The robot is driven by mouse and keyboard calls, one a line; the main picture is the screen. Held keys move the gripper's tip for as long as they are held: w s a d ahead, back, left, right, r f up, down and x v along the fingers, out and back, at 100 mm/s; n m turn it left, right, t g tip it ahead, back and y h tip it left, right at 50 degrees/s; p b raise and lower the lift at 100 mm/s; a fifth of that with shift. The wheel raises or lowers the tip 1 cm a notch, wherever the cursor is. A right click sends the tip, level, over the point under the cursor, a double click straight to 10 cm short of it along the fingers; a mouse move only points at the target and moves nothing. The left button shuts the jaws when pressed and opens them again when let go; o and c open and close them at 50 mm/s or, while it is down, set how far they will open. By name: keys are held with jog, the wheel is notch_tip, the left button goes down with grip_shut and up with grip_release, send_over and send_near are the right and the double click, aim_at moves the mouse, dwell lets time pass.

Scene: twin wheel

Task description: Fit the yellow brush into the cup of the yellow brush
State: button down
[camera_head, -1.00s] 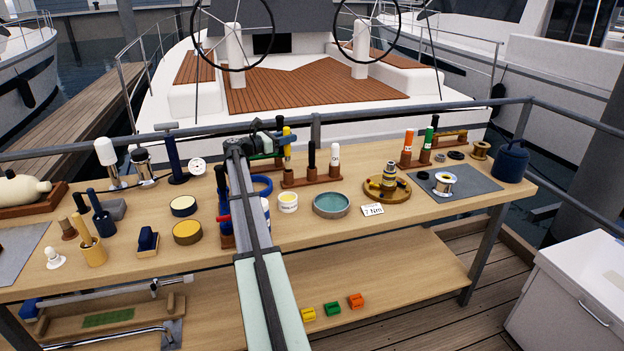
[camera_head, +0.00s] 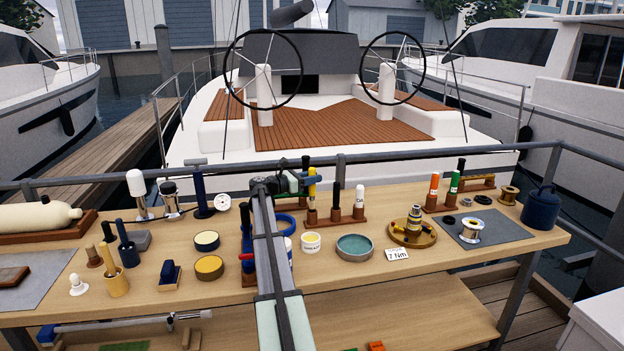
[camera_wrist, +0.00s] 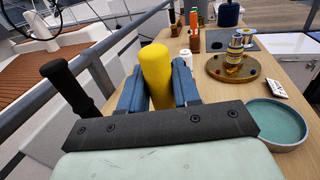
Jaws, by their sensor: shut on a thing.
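My gripper (camera_head: 308,184) is shut on the yellow brush (camera_head: 312,186). In the wrist view the yellow brush (camera_wrist: 157,75) stands between the blue fingers (camera_wrist: 158,88), its rounded yellow end uppermost. In the head view it is upright over the left end of a wooden rack (camera_head: 338,220). A brown cup (camera_head: 311,215) is at that end, just under the brush. I cannot tell whether the brush's lower end touches the cup or has entered it. The wrist view does not show the cup.
A black brush (camera_head: 336,195) and a white brush (camera_head: 359,195) stand in the same rack. A black handle (camera_wrist: 72,85) rises beside my gripper. A teal dish (camera_head: 355,246) and a round wooden stand (camera_head: 428,241) are to the right. A rail runs behind the bench.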

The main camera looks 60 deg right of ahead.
aim_at(312, 167)
jog(key=shift+f, duration=3.2)
jog(key=c, duration=0.7)
grip_release()
jog(key=shift+c, duration=0.2)
notch_tip(312, 167, up, 10)
jog(key=shift+f, duration=0.1)
dwell(0.5)
